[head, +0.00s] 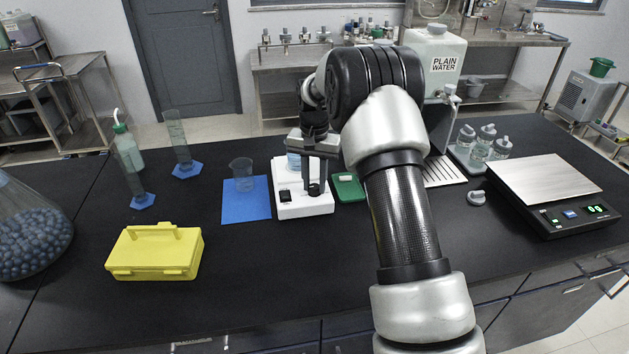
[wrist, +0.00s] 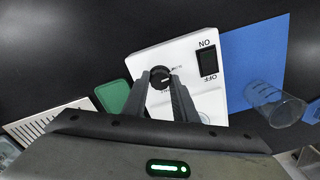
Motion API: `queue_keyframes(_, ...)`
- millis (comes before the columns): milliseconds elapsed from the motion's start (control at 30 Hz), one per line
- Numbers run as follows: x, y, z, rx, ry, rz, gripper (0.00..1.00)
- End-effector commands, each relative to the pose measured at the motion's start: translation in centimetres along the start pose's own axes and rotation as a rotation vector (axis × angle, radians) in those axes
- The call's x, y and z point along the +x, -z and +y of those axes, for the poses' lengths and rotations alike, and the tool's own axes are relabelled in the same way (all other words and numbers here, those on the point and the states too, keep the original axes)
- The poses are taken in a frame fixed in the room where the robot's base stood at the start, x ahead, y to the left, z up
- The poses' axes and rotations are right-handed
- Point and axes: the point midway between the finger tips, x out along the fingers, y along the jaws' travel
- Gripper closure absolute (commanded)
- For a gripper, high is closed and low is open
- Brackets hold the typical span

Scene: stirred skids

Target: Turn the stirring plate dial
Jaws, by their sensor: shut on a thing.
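The white stirring plate (head: 305,203) stands on the black bench left of my arm in the head view. It also shows in the wrist view (wrist: 150,55), with a black rocker switch (wrist: 207,62) marked ON and OFF. Its round black dial (wrist: 160,77) has a pale pointer line and sits between the tips of my gripper (wrist: 161,84). My gripper is shut on the dial, one finger on each side. In the head view my gripper (head: 314,184) reaches down onto the plate's front. A vessel (head: 294,160) on the plate is partly hidden by my gripper.
A blue mat (head: 246,210) with a beaker (head: 241,173) lies left of the plate. A green tray (head: 346,188) lies close on its right. A yellow case (head: 155,252) is at the front left. A balance (head: 545,185) stands at the right. The bench's front middle is clear.

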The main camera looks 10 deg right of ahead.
Motion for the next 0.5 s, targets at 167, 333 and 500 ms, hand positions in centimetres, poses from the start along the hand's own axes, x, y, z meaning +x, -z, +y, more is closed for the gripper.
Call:
queue_keyframes(167, -0.05, -0.01, -0.04, -0.063, 0.0, 0.0, 0.97)
queue_keyframes(333, -0.04, -0.01, -0.03, -0.091, 0.0, 0.0, 0.97)
queue_keyframes(500, -0.04, 0.0, -0.02, -0.099, 0.0, 0.0, 0.97)
